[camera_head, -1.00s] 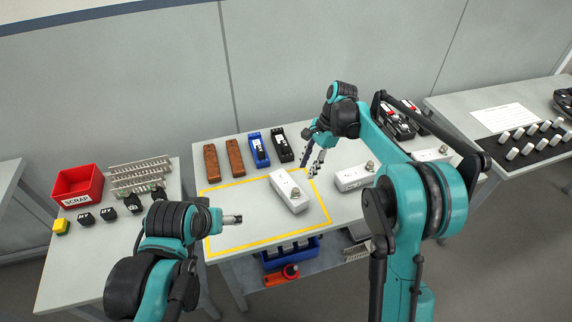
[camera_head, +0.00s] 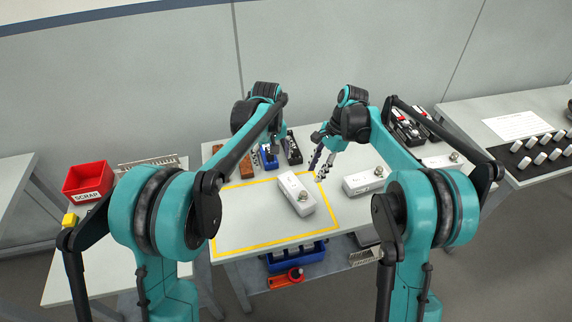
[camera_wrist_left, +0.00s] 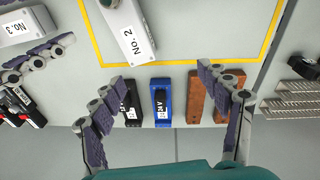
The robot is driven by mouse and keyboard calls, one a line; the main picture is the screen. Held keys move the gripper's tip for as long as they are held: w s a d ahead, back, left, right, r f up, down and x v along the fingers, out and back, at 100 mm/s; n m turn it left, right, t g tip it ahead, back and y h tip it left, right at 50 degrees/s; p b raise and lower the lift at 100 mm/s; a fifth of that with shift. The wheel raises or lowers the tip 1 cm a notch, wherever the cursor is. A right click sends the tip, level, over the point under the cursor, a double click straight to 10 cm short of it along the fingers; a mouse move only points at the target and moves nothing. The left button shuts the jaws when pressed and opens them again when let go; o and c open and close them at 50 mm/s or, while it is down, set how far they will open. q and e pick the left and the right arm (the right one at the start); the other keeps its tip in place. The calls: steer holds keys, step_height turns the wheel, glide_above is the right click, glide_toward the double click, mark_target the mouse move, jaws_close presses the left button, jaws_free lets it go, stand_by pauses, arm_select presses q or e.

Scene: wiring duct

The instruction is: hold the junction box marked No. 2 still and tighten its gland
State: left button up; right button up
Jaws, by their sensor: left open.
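The white junction box marked No. 2 (camera_head: 291,187) lies inside the yellow outline on the table. Its number label shows in the left wrist view (camera_wrist_left: 135,38). Its metal gland (camera_head: 304,196) is on top, near the end closer to me; in the left wrist view it is at the top edge. My left gripper (camera_head: 272,148) is open and empty, above the row of blocks behind the box; its spread fingers show in the left wrist view (camera_wrist_left: 163,80). My right gripper (camera_head: 321,166) appears open, its fingers apart, just right of the box's far end and not touching it.
The box marked No. 3 (camera_head: 363,180) lies to the right; another white box (camera_head: 440,161) is beyond it. Brown blocks (camera_wrist_left: 195,95), a blue block (camera_wrist_left: 162,98) and a black one (camera_wrist_left: 130,105) stand at the back. The yellow area left of the No. 2 box is clear.

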arm_select(q)
steer(key=n+g, duration=0.1)
glide_above(286, 175)
step_height(286, 175, down, 8)
steer(key=shift+f, duration=0.25)
step_height(286, 175, down, 8)
steer(key=shift+r, duration=0.15)
steer(key=c, duration=1.4)
steer(key=shift+c, duration=0.2)
